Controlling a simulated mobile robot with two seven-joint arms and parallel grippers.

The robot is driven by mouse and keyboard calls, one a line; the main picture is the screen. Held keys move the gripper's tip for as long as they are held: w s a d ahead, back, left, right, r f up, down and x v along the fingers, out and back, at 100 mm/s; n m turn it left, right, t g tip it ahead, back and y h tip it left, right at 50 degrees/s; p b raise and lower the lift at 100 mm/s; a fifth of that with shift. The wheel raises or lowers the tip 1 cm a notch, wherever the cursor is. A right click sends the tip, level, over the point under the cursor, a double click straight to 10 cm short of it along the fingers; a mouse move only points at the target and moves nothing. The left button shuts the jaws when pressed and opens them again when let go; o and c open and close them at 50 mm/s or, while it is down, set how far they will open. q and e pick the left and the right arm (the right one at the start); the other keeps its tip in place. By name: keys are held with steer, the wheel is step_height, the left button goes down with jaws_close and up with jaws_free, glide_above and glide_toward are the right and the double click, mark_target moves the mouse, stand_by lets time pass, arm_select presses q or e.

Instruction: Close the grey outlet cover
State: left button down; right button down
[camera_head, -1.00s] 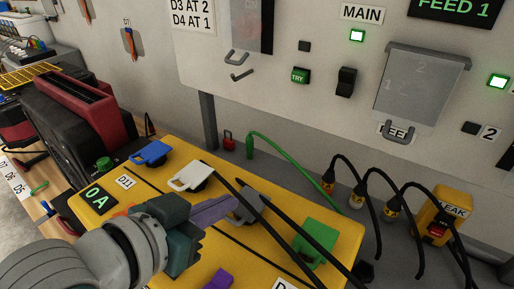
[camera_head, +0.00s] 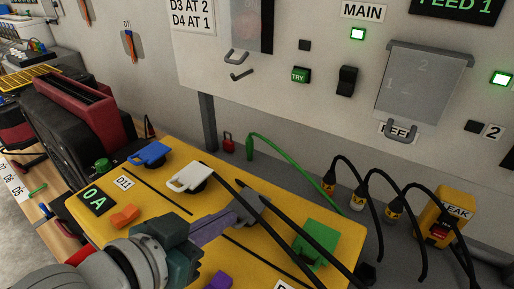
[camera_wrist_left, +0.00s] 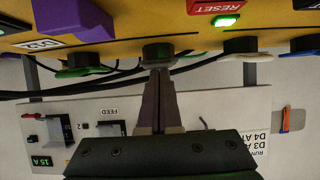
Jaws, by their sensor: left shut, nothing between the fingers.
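The yellow outlet box (camera_head: 150,200) carries several coloured covers. The grey outlet cover (camera_head: 250,203) sits near its middle, next to the black cables; its lid angle is hard to tell. My left gripper (camera_head: 232,216) is shut and empty, its fingertips at the near left side of the grey cover, touching or very close. In the left wrist view, the shut fingers (camera_wrist_left: 159,74) point at the grey cover (camera_wrist_left: 158,52), which shows just beyond the tips against the box edge. The fingers hide part of it. My right gripper is not in view.
Black cables (camera_head: 275,232) cross the box's right half. A panel wall (camera_head: 290,120) stands behind, and a yellow leak box (camera_head: 435,215) is at right.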

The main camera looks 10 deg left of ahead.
arm_select(q)
steer(key=shift+s+f, duration=0.2)
steer(key=shift+f, duration=0.1)
steer(key=shift+r+p, duration=0.35)
steer(key=shift+p, duration=0.1)
steer(key=shift+s+r+p, duration=0.1)
steer(key=shift+r+p, duration=0.8)
steer(key=shift+r, duration=0.05)
steer(key=s+a+r+n+g+y+p, duration=0.1)
steer(key=s+a+r+g+y+p, duration=0.25)
steer(key=s, duration=0.55)
steer(key=s+a+r+n+g+y+p, duration=0.1)
steer(key=s+a+r+g, duration=0.1)
steer(key=s+r+g, duration=0.45)
step_height(320, 180, up, 35)
steer(key=s+t+p, duration=0.1)
steer(key=s+p, duration=0.1)
steer(key=p, duration=3.2)
steer(key=shift+s+f+t+p, duration=0.15)
steer(key=shift+s+t+p, duration=0.15)
steer(key=shift+s, duration=0.05)
steer(key=shift+a, duration=0.1)
